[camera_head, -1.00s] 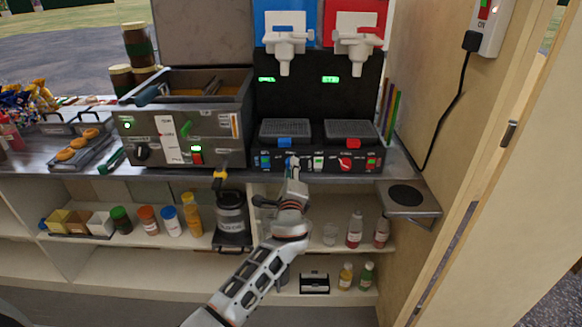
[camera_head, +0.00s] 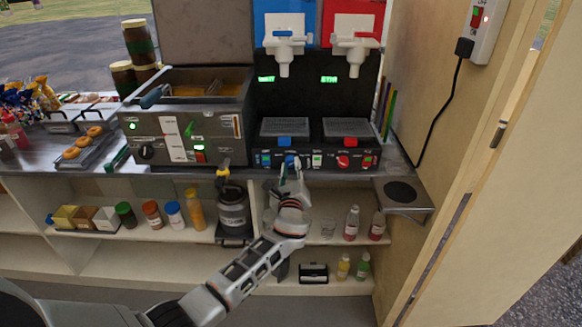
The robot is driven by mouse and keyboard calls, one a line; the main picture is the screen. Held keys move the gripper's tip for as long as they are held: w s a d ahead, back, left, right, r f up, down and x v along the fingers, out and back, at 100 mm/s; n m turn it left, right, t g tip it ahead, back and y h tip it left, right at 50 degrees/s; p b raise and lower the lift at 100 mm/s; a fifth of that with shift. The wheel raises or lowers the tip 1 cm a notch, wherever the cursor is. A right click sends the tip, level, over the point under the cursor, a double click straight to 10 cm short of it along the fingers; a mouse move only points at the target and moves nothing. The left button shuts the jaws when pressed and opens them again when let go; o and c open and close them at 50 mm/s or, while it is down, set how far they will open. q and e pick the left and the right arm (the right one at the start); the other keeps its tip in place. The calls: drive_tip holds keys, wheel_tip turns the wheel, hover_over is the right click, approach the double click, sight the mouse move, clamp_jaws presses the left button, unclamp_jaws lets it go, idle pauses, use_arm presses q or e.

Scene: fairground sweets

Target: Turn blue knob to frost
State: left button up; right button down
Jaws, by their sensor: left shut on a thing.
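The slush machine (camera_head: 318,105) stands on the counter with a blue tank (camera_head: 284,17) at left and a red tank (camera_head: 352,25) at right. Its front panel carries the blue knob (camera_head: 291,159), below the left drip tray, and a red knob (camera_head: 343,161). My left gripper (camera_head: 290,168) reaches up from below, its fingertips at the blue knob and shut on it. The fingers partly cover the knob, so its pointer setting cannot be read. My right gripper is not in view.
A fryer (camera_head: 185,125) stands left of the machine, with a metal tray of doughnuts (camera_head: 85,145) beyond it. Shelves below hold bottles and a dark canister (camera_head: 233,210) close to my left wrist. A wooden wall (camera_head: 420,95) and a small side shelf (camera_head: 402,195) bound the right.

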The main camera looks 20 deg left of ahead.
use_arm(q)
drive_tip(key=shift+a+r, duration=0.1)
drive_tip(key=shift+r, duration=0.05)
idle(0.3)
drive_tip(key=o, duration=1.1)
drive_tip(key=shift+w, duration=0.1)
drive_tip(key=shift+s+d+f, duration=0.2)
drive_tip(key=shift+s+d, duration=0.05)
drive_tip(key=shift+s, duration=0.3)
drive_tip(key=v, duration=1.1)
drive_tip(key=shift+r, duration=0.15)
